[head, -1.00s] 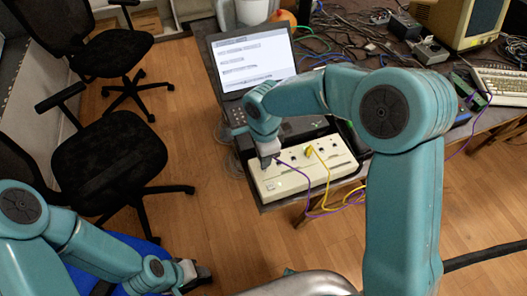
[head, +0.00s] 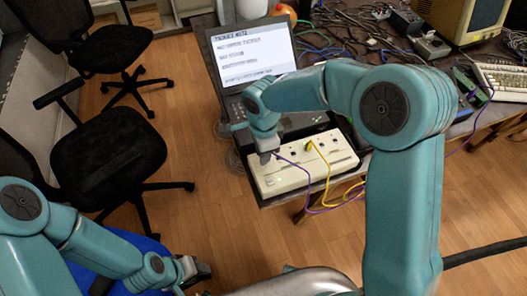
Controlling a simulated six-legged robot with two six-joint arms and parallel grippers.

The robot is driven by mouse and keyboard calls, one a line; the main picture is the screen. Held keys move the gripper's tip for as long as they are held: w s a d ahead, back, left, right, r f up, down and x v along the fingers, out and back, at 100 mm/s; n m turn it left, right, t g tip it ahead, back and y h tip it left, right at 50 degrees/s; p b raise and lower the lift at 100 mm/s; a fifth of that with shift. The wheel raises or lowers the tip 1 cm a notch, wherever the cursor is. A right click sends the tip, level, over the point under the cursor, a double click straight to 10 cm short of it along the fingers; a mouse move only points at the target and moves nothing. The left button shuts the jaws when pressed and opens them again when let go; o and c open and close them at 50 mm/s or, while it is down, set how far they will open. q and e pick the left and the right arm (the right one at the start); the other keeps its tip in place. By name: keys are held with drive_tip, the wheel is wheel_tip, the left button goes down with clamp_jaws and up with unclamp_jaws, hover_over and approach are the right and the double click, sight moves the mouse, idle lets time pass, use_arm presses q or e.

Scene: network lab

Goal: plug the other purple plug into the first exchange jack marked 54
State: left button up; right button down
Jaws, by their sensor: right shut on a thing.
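The exchange box (head: 334,168) is a cream unit with several jacks along its top, standing at the front edge of the table. My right gripper (head: 266,158) points down over the left part of the box and is shut on the purple plug, which is mostly hidden by the fingers. A purple cable (head: 307,192) runs from there down past the front of the box. A yellow plug (head: 309,146) sits in the box to the right of my gripper. The jack numbers are too small to read. My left gripper (head: 196,272) is low at left, away from the box; its fingers are unclear.
An open laptop (head: 254,52) with text on its screen stands behind the box. Tangled cables, a monitor (head: 468,18) and a keyboard (head: 503,78) fill the back right of the table. Black chairs (head: 108,155) stand at left on open wooden floor.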

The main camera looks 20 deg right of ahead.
drive_tip(key=shift+b, duration=0.55)
idle(1.0)
drive_tip(key=shift+f+b, duration=0.8)
drive_tip(key=shift+b, duration=0.15)
idle(1.2)
drive_tip(key=c, duration=1)
unclamp_jaws()
drive_tip(key=shift+c, duration=0.2)
wheel_tip(320, 180, up, 16)
drive_tip(key=p, duration=0.1)
drive_tip(key=shift+s+r, duration=0.2)
drive_tip(key=shift+s, duration=0.1)
